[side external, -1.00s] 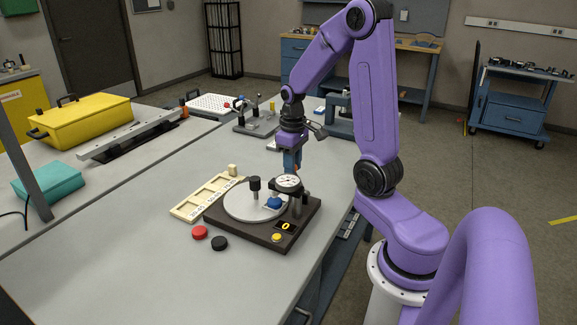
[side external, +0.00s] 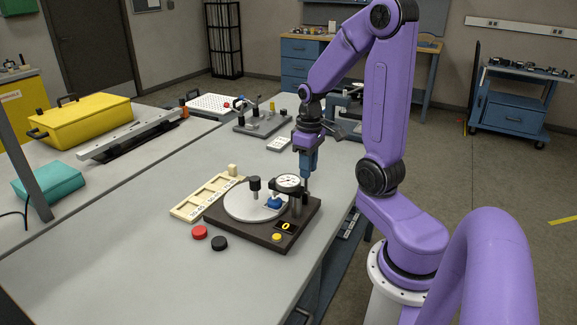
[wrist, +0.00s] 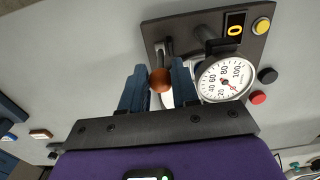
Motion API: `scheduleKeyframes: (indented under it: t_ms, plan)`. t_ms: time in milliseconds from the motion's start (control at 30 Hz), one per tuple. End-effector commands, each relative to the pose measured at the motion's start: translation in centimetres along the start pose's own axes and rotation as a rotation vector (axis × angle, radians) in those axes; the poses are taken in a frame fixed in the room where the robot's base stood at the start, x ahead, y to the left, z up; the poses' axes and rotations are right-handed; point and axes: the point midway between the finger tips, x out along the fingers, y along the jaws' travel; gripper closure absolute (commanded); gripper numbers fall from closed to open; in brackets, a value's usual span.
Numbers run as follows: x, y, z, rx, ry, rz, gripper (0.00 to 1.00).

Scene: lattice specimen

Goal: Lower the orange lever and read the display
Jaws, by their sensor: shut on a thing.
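The tester is a dark base (side external: 225,226) with a pale round plate (side external: 235,203), a small blue piece (side external: 273,203) on the plate and a white dial gauge (side external: 288,181) above it. Its display (side external: 287,227) shows an orange-yellow 0, also visible in the wrist view (wrist: 235,29). The lever's orange ball knob (wrist: 160,80) sits between the blue fingers of my gripper (wrist: 158,74); the rest of the lever is mostly hidden. In the side view my gripper (side external: 307,177) is shut on the knob, behind and right of the gauge.
A yellow button (side external: 277,237) is on the base. Red (side external: 200,232) and black (side external: 219,243) caps lie in front on the table. A cream slotted tray (side external: 205,198) lies left of the base. The front of the grey table is clear.

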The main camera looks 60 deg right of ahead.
Motion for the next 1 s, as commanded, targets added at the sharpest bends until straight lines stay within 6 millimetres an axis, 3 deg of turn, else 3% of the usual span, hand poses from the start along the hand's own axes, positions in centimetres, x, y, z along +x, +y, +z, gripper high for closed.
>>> scheduleKeyframes:
  t_ms: [600,1000]
  plan:
    - [0.8,0.0,3.7,0.001,-0.006,-0.002,0.87]
    - [1.0,0.0,4.0,-0.001,-0.006,-0.003,0.87]
